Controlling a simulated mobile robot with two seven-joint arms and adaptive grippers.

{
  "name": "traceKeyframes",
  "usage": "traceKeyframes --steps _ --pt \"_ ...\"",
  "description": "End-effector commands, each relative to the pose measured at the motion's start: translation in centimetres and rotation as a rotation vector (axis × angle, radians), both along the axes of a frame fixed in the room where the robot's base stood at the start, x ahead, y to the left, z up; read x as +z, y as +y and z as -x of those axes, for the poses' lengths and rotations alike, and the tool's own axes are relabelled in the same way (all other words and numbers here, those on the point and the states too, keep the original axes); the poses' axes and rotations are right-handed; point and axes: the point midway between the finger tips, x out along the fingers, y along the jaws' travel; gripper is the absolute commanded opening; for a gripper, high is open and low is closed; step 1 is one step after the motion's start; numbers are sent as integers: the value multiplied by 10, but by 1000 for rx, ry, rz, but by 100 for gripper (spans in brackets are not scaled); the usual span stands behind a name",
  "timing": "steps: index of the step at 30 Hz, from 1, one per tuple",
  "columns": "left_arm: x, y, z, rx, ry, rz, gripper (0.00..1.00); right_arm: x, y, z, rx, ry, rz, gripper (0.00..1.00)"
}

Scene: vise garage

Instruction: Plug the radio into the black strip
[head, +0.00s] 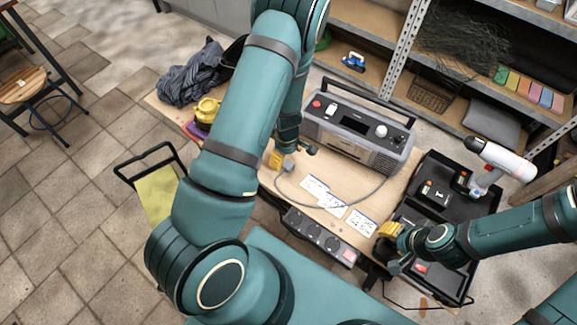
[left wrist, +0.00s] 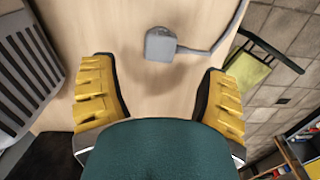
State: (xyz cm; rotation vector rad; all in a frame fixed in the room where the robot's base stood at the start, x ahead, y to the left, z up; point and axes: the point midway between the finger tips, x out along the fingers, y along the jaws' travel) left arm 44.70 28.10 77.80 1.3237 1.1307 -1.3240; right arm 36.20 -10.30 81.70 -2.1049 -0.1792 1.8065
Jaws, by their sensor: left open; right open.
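The grey radio (head: 358,135) stands at the back of the wooden table. Its grey cable runs over the tabletop to a grey plug (head: 288,165), which lies on the wood. In the left wrist view the plug (left wrist: 160,44) lies ahead of and between the yellow fingertips, with clear gaps on both sides. My left gripper (left wrist: 158,68) is open and empty; in the head view my arm hides most of it. The black strip (head: 318,236) with round sockets and a red switch runs along the table's front edge. My right gripper (head: 390,240) is open near the strip's right end.
White labelled cards (head: 330,205) lie between radio and strip. A black case (head: 440,190) with a drill (head: 490,165) is at the right. A yellow object (head: 206,110) and dark cloth (head: 195,75) lie at the left end. Shelves stand behind.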

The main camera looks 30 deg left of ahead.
Motion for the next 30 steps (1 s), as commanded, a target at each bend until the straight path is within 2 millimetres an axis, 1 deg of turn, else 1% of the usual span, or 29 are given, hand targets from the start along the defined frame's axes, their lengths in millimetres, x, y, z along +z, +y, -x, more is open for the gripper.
traceKeyframes --steps 5,8,14,18,21,29,30 --pt "0 0 0 0 0 0 75 0 0 0 0 0 0 47" --pt "-6 -1 0 0 1 0 75 -2 0 0 0 0 0 47" --pt "-33 -6 0 0 2 0 75 -9 0 2 4 5 -1 47" --pt "-50 -6 0 2 2 0 75 -13 1 4 6 8 -2 47" --pt "-52 -6 -1 1 0 0 75 -13 1 4 7 9 -2 47" --pt "-51 -6 -1 0 0 0 75 -12 1 4 7 9 -2 47" --pt "-51 -6 -1 0 0 0 68 -12 1 4 7 9 -2 47"
